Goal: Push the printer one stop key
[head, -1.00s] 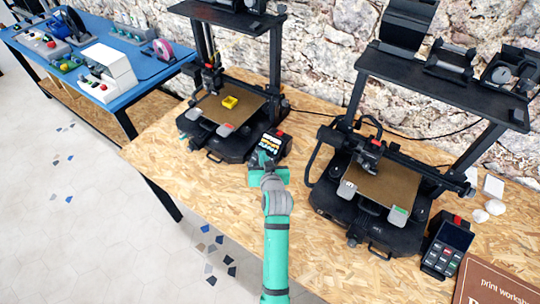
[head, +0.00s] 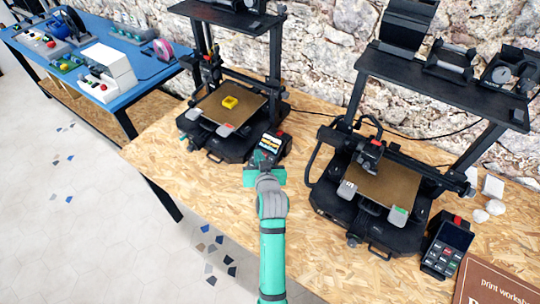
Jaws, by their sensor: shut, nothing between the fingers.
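The left printer (head: 222,118) is black, with a small yellow print on its brown bed. Its control panel (head: 271,143) stands at its front right corner, with a lit screen and a red part on top. My gripper (head: 263,160) is shut and empty, its fingertips right at the lower front of this panel. The gripper covers the panel's lower part, so its keys are hidden or too small to tell apart. I cannot tell whether the fingertips touch it. A second black printer (head: 375,195) stands to the right, with its own control panel (head: 447,246) and keys. No printer number is readable.
Both printers stand on a chipboard bench (head: 225,190) against a stone wall. A brown print workshop book (head: 490,285) lies at the lower right. A blue table (head: 75,62) with several items is at the left. The bench between the printers is mostly clear.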

